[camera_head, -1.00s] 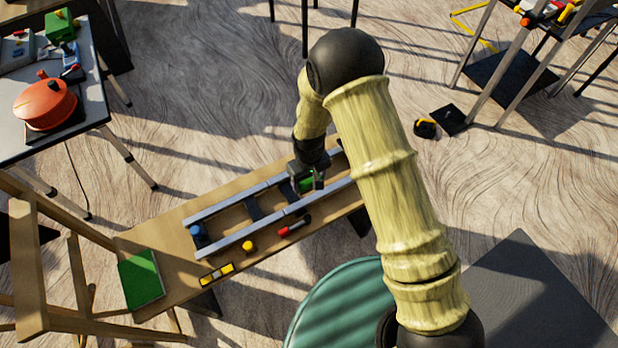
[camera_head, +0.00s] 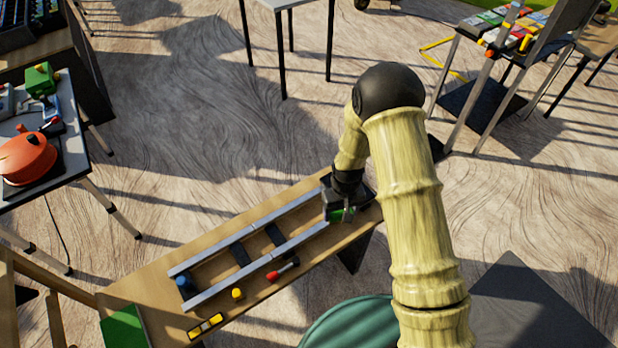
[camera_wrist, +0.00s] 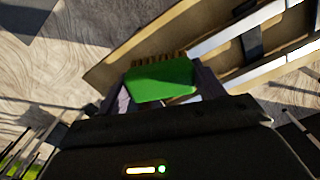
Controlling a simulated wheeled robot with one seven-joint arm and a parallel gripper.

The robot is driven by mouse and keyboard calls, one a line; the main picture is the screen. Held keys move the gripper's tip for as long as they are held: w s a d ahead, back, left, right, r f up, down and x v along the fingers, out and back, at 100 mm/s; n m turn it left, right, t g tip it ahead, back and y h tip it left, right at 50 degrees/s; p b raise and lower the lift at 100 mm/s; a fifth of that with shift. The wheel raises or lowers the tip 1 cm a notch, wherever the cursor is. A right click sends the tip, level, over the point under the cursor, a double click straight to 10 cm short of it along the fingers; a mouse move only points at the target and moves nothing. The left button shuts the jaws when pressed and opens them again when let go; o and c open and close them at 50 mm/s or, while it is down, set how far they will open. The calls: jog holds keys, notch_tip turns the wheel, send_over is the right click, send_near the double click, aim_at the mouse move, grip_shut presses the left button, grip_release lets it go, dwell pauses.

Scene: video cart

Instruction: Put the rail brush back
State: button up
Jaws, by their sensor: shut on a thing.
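The rail brush (camera_wrist: 162,80) has a green block and brown bristles, which show along its far edge in the wrist view. My gripper (camera_head: 341,214) is shut on it, with a finger on each side of the green block. In the head view the green of the brush (camera_head: 347,215) shows at the fingertips, by the right end of the rails (camera_head: 222,284). The gripper partly hides it. I cannot tell whether the brush touches the bench (camera_head: 150,283).
On the bench are a blue item (camera_head: 185,285), a yellow item (camera_head: 237,293), a red-and-black tool (camera_head: 283,268), a yellow level (camera_head: 206,326) and a green pad (camera_head: 123,327). A round teal surface (camera_head: 350,325) stands close in front. A table with an orange reel (camera_head: 27,157) is left.

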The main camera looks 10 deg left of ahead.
jog(key=w+d+m, duration=0.1)
jog(key=d+m, duration=0.4)
jog(key=d, duration=1.1)
jog(key=shift+w+d, duration=0.2)
jog(key=shift+f, duration=0.1)
